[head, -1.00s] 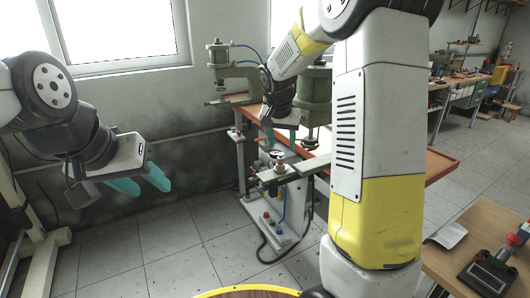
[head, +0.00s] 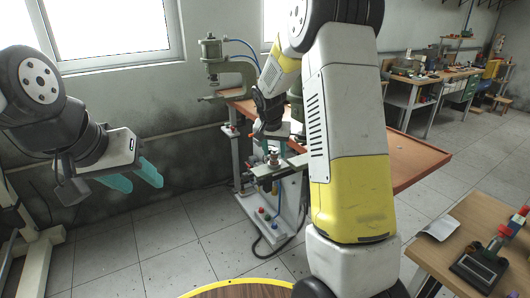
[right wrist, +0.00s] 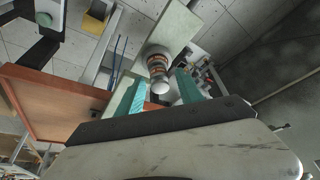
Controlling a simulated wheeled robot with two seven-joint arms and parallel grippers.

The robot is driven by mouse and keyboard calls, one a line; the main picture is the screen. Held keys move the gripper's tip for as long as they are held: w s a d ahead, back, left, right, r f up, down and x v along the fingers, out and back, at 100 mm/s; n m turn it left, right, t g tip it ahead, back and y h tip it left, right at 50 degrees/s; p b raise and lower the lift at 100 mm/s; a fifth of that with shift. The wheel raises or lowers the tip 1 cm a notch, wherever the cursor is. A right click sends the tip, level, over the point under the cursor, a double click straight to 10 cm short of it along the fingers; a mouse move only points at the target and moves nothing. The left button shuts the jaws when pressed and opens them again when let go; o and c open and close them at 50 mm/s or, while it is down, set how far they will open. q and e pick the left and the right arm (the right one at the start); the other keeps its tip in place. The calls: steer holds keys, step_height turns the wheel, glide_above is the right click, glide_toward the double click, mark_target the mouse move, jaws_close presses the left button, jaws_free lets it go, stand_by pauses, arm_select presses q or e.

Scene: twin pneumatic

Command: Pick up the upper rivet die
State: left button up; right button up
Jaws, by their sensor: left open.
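A small metal die (head: 274,158) stands on the flat arm of the twin pneumatic press (head: 270,172); I take it for the upper rivet die. In the right wrist view the die (right wrist: 158,68) shows dark and orange bands and a pale round end. My right gripper (head: 271,146) is just above it in the head view. In the right wrist view its two teal fingers (right wrist: 160,88) are apart, one on each side of the die, with gaps showing. My left gripper (head: 138,178) is open and empty, far to the left of the press.
An orange-brown table (head: 410,160) stands behind and right of the press. A green clamp-like machine (head: 228,72) stands on its far left end. A wooden bench (head: 470,235) is at the lower right. Open tiled floor lies left of the press.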

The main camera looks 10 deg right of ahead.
jaws_close()
